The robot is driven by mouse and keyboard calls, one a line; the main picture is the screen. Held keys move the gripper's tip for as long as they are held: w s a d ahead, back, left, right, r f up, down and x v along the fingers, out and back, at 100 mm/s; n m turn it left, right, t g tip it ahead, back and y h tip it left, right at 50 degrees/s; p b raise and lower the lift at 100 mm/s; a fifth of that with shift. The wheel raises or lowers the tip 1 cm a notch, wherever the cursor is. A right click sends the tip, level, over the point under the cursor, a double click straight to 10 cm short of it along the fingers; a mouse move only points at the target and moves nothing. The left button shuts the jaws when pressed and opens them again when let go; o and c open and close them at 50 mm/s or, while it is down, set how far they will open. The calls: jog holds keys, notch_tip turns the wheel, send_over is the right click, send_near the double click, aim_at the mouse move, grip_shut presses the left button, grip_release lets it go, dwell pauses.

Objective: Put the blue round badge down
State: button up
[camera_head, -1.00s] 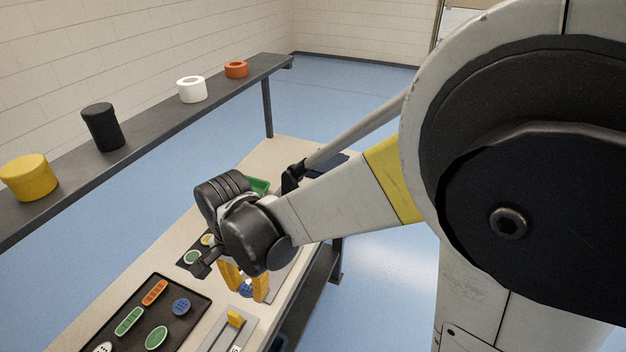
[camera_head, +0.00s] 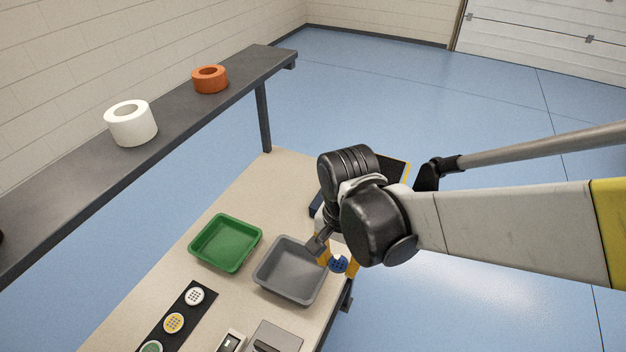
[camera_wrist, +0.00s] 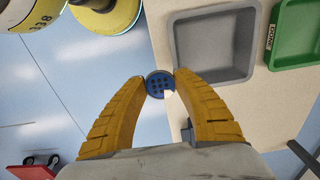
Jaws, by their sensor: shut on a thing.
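The blue round badge (camera_wrist: 158,84) has a pattern of dark dots on its face. My gripper (camera_wrist: 160,86) is shut on it, with the badge between the tips of its two yellow fingers. In the head view the badge (camera_head: 338,264) hangs below my gripper (camera_head: 338,262), by the right edge of the grey tray. In the wrist view the badge is beside the grey tray (camera_wrist: 178,50), near the table's edge. The grey tray looks empty. The green tray (camera_head: 194,246) also looks empty.
A black strip (camera_head: 163,341) holds white, yellow and green round badges. Grey devices (camera_head: 275,338) stand at the table's near edge. A shelf (camera_head: 180,108) with a white roll (camera_head: 131,123) and an orange roll (camera_head: 210,79) runs behind. Bare tabletop (camera_head: 270,185) lies behind the trays.

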jog(key=b, duration=0.4)
send_over(294, 278)
notch_tip(294, 278, down, 6)
jog(key=shift+s+f, duration=0.1)
notch_tip(294, 278, down, 4)
jog(key=shift+f+b, duration=0.1)
jog(key=shift+b, duration=0.8)
jog(key=o, duration=0.8)
